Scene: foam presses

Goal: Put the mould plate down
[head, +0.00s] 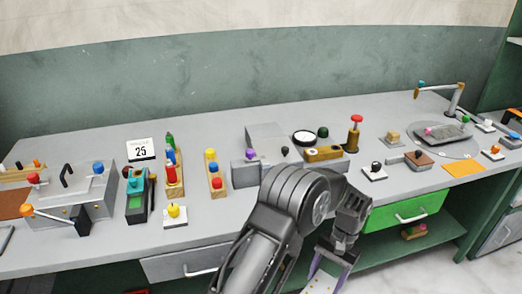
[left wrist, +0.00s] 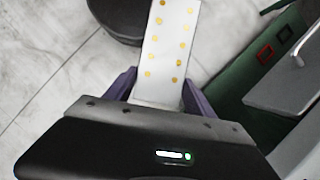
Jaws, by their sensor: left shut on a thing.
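The mould plate (left wrist: 171,45) is a white strip with rows of yellow dots in the left wrist view. My left gripper (left wrist: 158,92) has its purple fingers shut on the plate's near end, and the plate sticks out ahead of it. In the head view my left gripper (head: 331,268) hangs in front of the bench's front edge, low at the bottom of the picture. Only a small pale part of the plate (head: 320,284) shows there; the rest is cut off. My right gripper is not in view.
The grey bench (head: 110,262) carries several presses, coloured knobs and blocks. An orange mat (head: 463,170) lies at its right front. A green drawer (head: 405,213) and a lower shelf (head: 440,237) are below. Pale floor (left wrist: 45,60) lies under the plate.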

